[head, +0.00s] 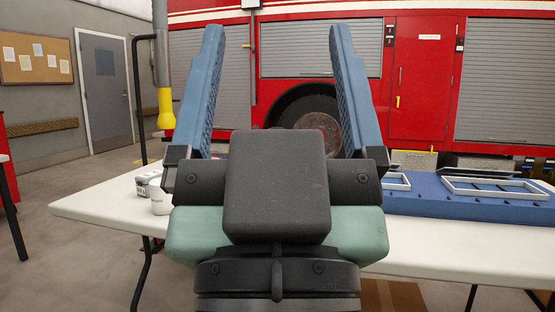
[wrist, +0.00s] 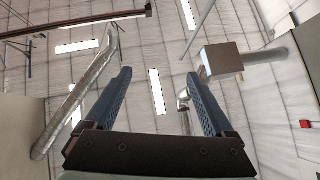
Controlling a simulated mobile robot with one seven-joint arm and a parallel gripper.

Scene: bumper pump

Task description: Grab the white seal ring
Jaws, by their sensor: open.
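My gripper (head: 276,42) is raised in the middle of the head view, fingers pointing up, spread wide and empty. The wrist view also shows its two blue fingers (wrist: 159,74) apart, with only the ceiling beyond. On the right of the table, a blue block (head: 425,205) carries a larger white rectangular frame (head: 520,196) and a smaller white frame (head: 407,184). Which of these is the white seal ring I cannot tell. Both lie to the right of my gripper and apart from it. My gripper hides the middle of the table.
The white table (head: 110,205) runs across the view. A white cup (head: 160,202) and a small box (head: 146,184) stand on it at left. A dark flat object (head: 490,174) lies at the back of the block. A red fire truck (head: 418,75) stands behind.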

